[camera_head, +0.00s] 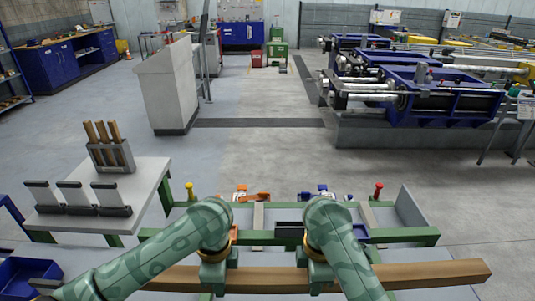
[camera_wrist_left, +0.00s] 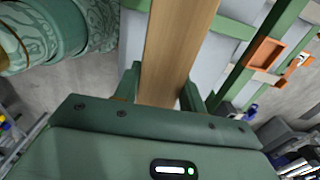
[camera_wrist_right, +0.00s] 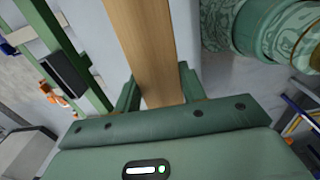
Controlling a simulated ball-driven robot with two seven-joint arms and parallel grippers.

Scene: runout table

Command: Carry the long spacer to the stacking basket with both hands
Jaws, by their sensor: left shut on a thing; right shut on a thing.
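The long spacer (camera_head: 430,274) is a brown wooden beam running across the bottom of the head view, roughly level, in front of a green frame. It also shows between the fingers in the left wrist view (camera_wrist_left: 180,40) and the right wrist view (camera_wrist_right: 142,45). My left gripper (camera_head: 214,276) is shut on it left of its middle. My right gripper (camera_head: 319,274) is shut on it farther right. The right end sticks out well past my right gripper. My left arm covers part of the left portion. I cannot make out a stacking basket for certain.
The green frame (camera_head: 400,236) with grey panels, small orange and blue parts and yellow and red knobs lies just beyond the spacer. A grey table (camera_head: 150,190) at left bears a block with wooden handles (camera_head: 109,147). A blue bin (camera_head: 25,275) is at lower left. Open floor lies beyond.

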